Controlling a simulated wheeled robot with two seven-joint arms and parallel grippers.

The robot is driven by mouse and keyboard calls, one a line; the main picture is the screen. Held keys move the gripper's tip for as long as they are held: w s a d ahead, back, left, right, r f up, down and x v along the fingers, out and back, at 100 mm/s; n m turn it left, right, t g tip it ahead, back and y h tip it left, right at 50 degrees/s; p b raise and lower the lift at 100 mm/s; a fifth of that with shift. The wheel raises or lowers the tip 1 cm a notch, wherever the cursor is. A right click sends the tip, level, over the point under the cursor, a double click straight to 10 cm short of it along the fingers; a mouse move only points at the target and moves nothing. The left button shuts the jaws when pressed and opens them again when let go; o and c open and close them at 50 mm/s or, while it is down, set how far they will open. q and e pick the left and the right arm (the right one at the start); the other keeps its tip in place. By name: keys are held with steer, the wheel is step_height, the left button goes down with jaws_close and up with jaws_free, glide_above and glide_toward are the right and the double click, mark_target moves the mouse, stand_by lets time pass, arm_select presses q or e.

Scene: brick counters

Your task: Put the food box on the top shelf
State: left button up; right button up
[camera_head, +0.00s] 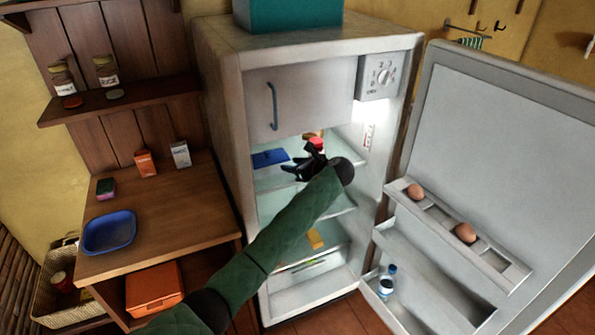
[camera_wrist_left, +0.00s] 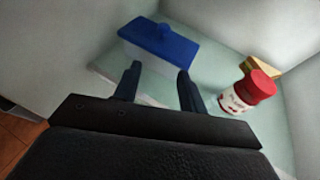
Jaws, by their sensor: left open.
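The food box, a pale container with a blue lid and knob, stands on the top glass shelf (camera_head: 335,181) inside the open fridge. Its lid (camera_head: 270,157) shows at the left of the shelf in the head view; the box also shows in the left wrist view (camera_wrist_left: 158,44). My left gripper (camera_head: 291,171) is inside the fridge in front of the box. In the left wrist view its two fingers (camera_wrist_left: 158,84) are spread, with nothing between them, and point toward the box. They look apart from it. My right gripper is in neither view.
A red-lidded jar (camera_wrist_left: 245,92) stands right of the fingers, with a yellowish block (camera_wrist_left: 262,66) behind it. The open fridge door (camera_head: 500,150) holds eggs and a bottle. A wooden counter (camera_head: 170,215) with a blue tray (camera_head: 109,232) stands left.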

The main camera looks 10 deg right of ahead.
arm_select(q)
steer(key=s+a+f+n+g+h, duration=0.2)
steer(key=s+a+f+n, duration=0.2)
steer(key=s+f, duration=0.7)
steer(key=s+a+f+n+g+h, duration=0.2)
steer(key=s+a+f+n, duration=0.3)
steer(key=f, duration=1.1)
steer(key=s+a+f+n+g+h, duration=0.2)
steer(key=s+f, duration=0.7)
steer(key=f, duration=0.5)
steer(key=s+a+f+n+g+h, duration=0.1)
steer(key=s+a+f+n, duration=0.4)
steer(key=s, duration=0.7)
steer(key=s+a+f+n+g+h, duration=0.1)
steer(key=s+a+f+n, duration=0.4)
steer(key=s, duration=0.7)
steer(key=s+a+f+n+g+h, duration=0.1)
steer(key=s+a+f+n, duration=0.4)
steer(key=s, duration=0.7)
step_height(320, 180, down, 2)
steer(key=shift+s+a+h, duration=0.2)
steer(key=shift+h, duration=0.1)
steer(key=shift+c, duration=0.6)
steer(key=shift+d, duration=0.15)
